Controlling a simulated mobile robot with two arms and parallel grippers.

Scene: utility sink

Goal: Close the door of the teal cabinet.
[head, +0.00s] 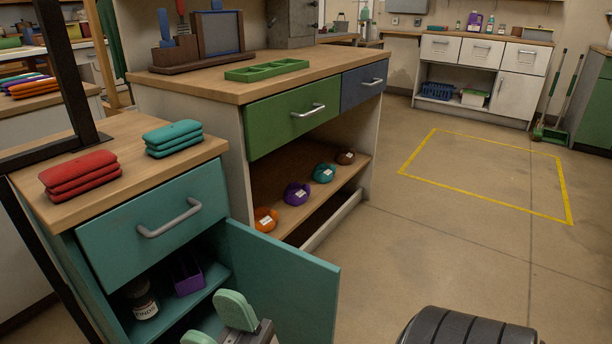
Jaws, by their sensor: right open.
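The teal cabinet (153,226) stands at the lower left, with a shut drawer on top. Its door (293,275) is hinged on the right side and stands open, swung out towards me. Inside the cabinet a jar (143,300) and a purple holder (187,276) show on a shelf. My right gripper (217,325) is at the bottom of the view with pale green fingers, open and empty. It is in front of the cabinet opening, to the left of the open door. I cannot tell whether it touches the door. My left gripper is not in view.
Red pouches (79,175) and teal pouches (173,137) are stacked on the cabinet top. To the right stands a counter with a green drawer (294,117) and several coloured items on its lower shelf. Open floor (430,240) lies to the right, with a yellow outlined area.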

